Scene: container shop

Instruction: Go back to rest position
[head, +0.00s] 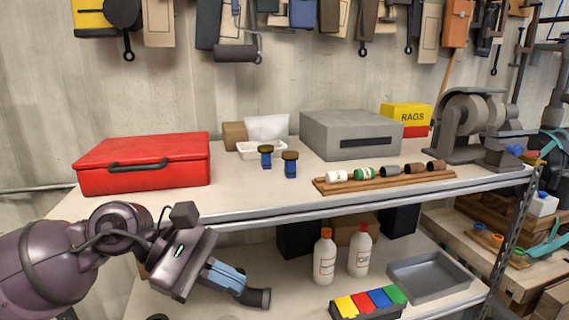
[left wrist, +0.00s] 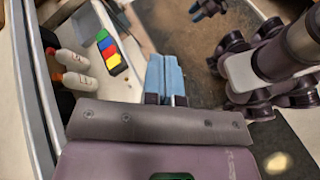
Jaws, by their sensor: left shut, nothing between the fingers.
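My left gripper (head: 238,284) is at the lower left in the head view, in front of the lower shelf and below the upper shelf's front edge. Its blue fingers lie side by side, shut and empty. In the left wrist view the shut blue fingers (left wrist: 165,62) point up the picture, with the floor beyond them. A dark piece (head: 257,297) shows at the fingertips in the head view; I cannot tell what it is.
The upper shelf (head: 245,190) holds a red toolbox (head: 145,163), a grey box (head: 350,135) and a wooden rack (head: 385,182). The lower shelf holds two white bottles (head: 325,258), coloured blocks (head: 370,300) and a grey tray (head: 430,277). The upper shelf's front edge is close above my left arm.

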